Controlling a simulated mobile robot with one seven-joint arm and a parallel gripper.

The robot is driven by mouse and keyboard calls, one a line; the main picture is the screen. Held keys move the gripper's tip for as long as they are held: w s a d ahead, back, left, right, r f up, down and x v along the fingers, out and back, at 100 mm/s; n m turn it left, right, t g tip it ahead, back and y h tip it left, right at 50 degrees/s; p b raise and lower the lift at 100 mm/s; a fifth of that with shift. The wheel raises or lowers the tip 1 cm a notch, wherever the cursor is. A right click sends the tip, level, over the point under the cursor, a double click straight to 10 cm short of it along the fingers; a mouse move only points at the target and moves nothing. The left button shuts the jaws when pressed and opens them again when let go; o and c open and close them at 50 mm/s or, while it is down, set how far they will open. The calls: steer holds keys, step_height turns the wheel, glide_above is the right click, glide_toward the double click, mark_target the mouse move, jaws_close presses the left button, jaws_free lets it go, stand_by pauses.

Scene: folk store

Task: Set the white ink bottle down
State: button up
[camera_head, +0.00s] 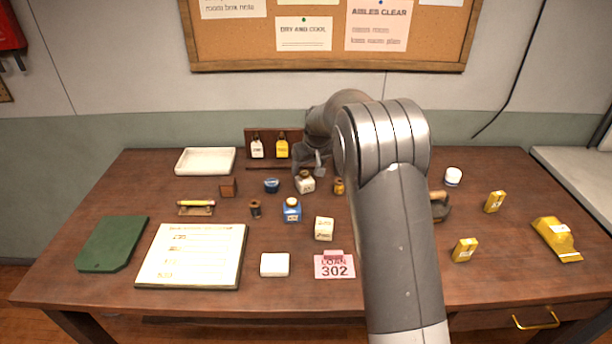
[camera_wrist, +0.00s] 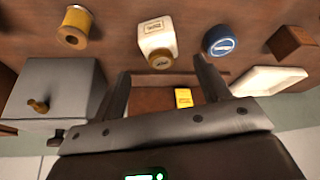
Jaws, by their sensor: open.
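The white ink bottle (camera_head: 305,185), with a dark gold cap, stands upright on the brown table in the head view. It also shows in the wrist view (camera_wrist: 156,36), just beyond the fingertips. My gripper (camera_head: 310,172) is close behind it, partly hidden by my arm. In the wrist view the fingers of my gripper (camera_wrist: 162,67) are spread apart with nothing held between them. The cap end of the bottle points toward the gap.
A blue-lidded jar (camera_head: 271,186), a blue bottle (camera_head: 292,211) and a yellow spool (camera_head: 339,187) stand near it. Behind is a wooden rack (camera_head: 269,138) holding a white and a yellow bottle. A white tray (camera_head: 206,152) lies back left. The front right tabletop has free room.

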steer(key=s+d+r+m, duration=0.1)
steer(key=s+d+r, duration=0.3)
steer(key=s+r, duration=0.6)
steer(key=s+d+r+m, duration=0.1)
steer(key=s+d+r, duration=0.45)
steer(key=s, duration=0.75)
steer(key=s+d+m+h, duration=0.1)
steer(key=s, duration=1)
steer(key=s+d+m+t, duration=0.1)
steer(key=s+d, duration=0.1)
steer(key=s, duration=1)
steer(key=shift+s+d+f+h, duration=0.2)
steer(key=shift+d+f+h, duration=0.05)
steer(key=shift+f+h, duration=0.2)
